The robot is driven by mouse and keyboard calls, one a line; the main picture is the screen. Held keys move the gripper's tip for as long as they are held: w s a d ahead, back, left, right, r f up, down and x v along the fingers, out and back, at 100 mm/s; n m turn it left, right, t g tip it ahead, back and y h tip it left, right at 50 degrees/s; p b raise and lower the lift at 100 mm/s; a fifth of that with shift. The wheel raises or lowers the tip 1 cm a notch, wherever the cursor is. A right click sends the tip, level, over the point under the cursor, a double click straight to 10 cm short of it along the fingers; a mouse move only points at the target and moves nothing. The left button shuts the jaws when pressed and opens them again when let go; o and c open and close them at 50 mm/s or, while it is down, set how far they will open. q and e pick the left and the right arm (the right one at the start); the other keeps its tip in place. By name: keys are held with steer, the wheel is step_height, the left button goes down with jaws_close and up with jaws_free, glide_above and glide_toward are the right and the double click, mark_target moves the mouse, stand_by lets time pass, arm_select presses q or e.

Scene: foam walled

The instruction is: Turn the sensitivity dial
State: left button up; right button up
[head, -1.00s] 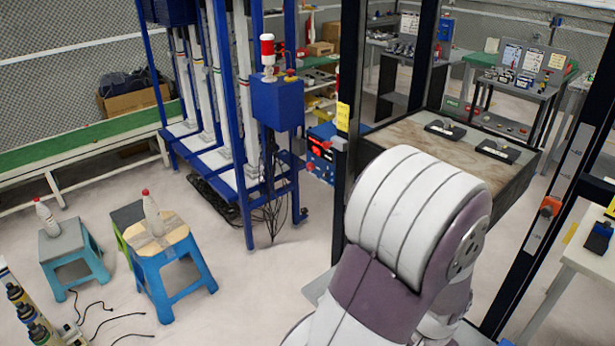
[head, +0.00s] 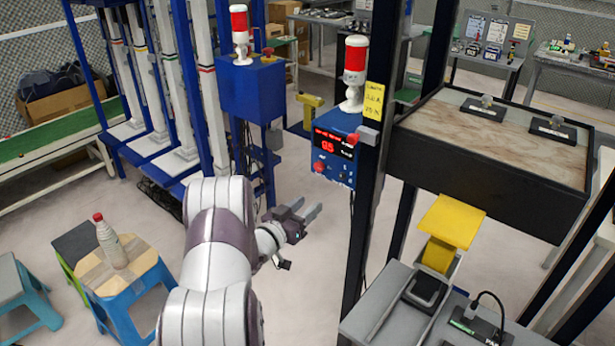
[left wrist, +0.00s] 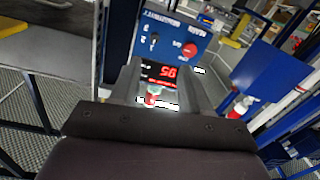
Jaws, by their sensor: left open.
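A blue control box (head: 334,152) with a lit red display hangs on a dark post in the middle of the head view. A red button and small controls sit below its display. In the left wrist view its panel (left wrist: 172,25) appears upside down, with a small dark sensitivity dial (left wrist: 154,38) beside the red button (left wrist: 190,50). The dial is too small to read clearly in the head view. My left gripper (head: 308,208) is open and empty, below and left of the box, apart from it. Its fingers (left wrist: 164,80) point toward the panel. My right gripper is out of view.
A red-and-white signal lamp (head: 354,75) stands on the box. The dark post (head: 372,200) rises right beside it. A yellow bracket (head: 450,222) and grey bench (head: 375,310) are at lower right. A blue frame (head: 262,150) stands left; floor between is clear.

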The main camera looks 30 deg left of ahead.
mark_target(341, 178)
arm_select(q)
steer(key=w, duration=0.4)
steer(key=w+d+p, duration=0.1)
steer(key=w, duration=0.7)
steer(key=shift+w+d+r+p, duration=0.2)
steer(key=shift+d+r+p, duration=0.05)
steer(key=shift+r+p, duration=0.1)
steer(key=shift+w+a+f, duration=0.1)
steer(key=shift+w+a, duration=0.05)
steer(key=shift+w, duration=0.1)
steer(key=shift+c, duration=0.3)
jaws_close()
